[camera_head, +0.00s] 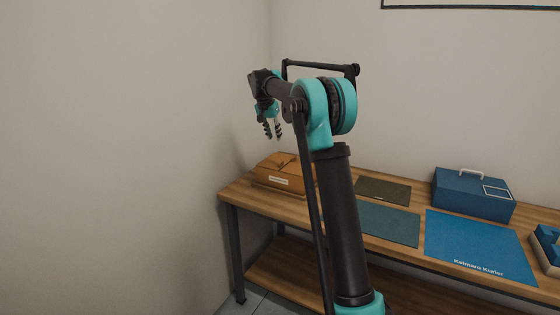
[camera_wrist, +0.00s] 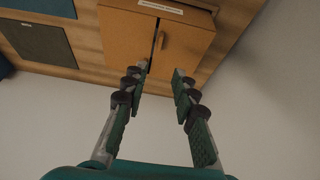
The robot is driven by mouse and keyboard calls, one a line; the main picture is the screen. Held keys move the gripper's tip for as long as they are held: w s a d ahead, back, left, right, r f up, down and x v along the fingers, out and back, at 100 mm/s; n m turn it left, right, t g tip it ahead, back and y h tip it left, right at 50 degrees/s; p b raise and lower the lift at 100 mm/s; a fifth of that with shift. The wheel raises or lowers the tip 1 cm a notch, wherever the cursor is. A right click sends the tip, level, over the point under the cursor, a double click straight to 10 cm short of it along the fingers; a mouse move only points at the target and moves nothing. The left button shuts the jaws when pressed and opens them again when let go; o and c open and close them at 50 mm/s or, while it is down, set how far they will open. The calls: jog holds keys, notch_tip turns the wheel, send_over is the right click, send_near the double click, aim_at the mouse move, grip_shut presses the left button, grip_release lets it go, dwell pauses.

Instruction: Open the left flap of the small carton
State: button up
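The small orange-brown carton (camera_head: 272,175) sits at the left end of the table, with a white label on its front. In the wrist view the carton (camera_wrist: 122,38) shows two top flaps with a dark narrow gap between them. The wrist view is turned around, so the flap on the head view's left is the right-hand flap (camera_wrist: 187,47) there. Both flaps look roughly flat; any slight lift is hard to tell. My gripper (camera_head: 273,136) hangs above the carton, pointing down, apart from it. In the wrist view my gripper (camera_wrist: 160,72) is open and empty.
A dark mat (camera_head: 384,190), a grey-green mat (camera_head: 390,223) and a blue mat (camera_head: 478,245) lie right of the carton. A blue box with a handle (camera_head: 470,196) stands behind. A tray with blue pieces (camera_head: 548,245) is at the right edge. Walls stand left and behind.

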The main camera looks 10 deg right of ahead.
jog(key=x, duration=1.5)
jog(key=shift+f, duration=0.35)
jog(key=shift+c, duration=0.2)
grip_shut()
jog(key=shift+a, duration=0.1)
